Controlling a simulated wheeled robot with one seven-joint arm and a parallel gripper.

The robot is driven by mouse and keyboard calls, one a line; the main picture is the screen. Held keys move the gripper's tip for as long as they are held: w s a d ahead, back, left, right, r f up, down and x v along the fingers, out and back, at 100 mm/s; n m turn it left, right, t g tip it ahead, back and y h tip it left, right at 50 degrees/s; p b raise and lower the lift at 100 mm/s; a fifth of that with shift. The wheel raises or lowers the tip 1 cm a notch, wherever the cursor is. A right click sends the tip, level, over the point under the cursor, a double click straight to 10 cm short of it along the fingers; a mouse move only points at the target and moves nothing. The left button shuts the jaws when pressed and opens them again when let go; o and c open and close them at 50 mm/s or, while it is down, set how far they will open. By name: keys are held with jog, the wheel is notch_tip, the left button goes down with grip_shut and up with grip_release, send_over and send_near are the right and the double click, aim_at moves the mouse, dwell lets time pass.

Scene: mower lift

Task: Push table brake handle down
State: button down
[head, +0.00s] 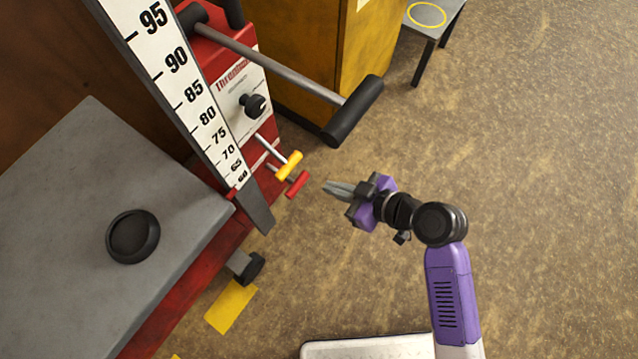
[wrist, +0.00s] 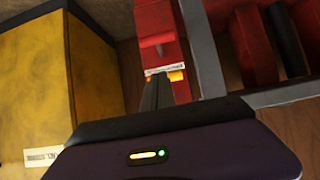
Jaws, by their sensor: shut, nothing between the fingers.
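Two short levers stick out low from the front of the red lift: one has a yellow grip (head: 288,166), the other a red grip (head: 298,185) just below it. I cannot tell from the pictures which is the table brake handle. My gripper (head: 326,187) is shut and empty, a little right of the red grip and apparently apart from it, its fingers pointing left toward the levers. In the wrist view my fingers (wrist: 157,93) point at the lift, with a yellow piece (wrist: 177,76) just beyond them. The red grip cannot be made out clearly there.
A large black-gripped bar (head: 353,111) juts out above the levers. A black knob (head: 253,104) sits on the lift's panel, beside a height scale (head: 190,85). The grey lift table (head: 70,190) is at left, a yellow cabinet (head: 378,50) behind.

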jog(key=b, duration=0.3)
send_near(293, 181)
jog(key=w+a, duration=0.2)
jog(key=a, duration=0.1)
jog(key=shift+w+f+b, duration=0.25)
jog(key=shift+f+b, duration=0.45)
jog(key=shift+f, duration=0.6)
jog(key=shift+f, duration=0.1)
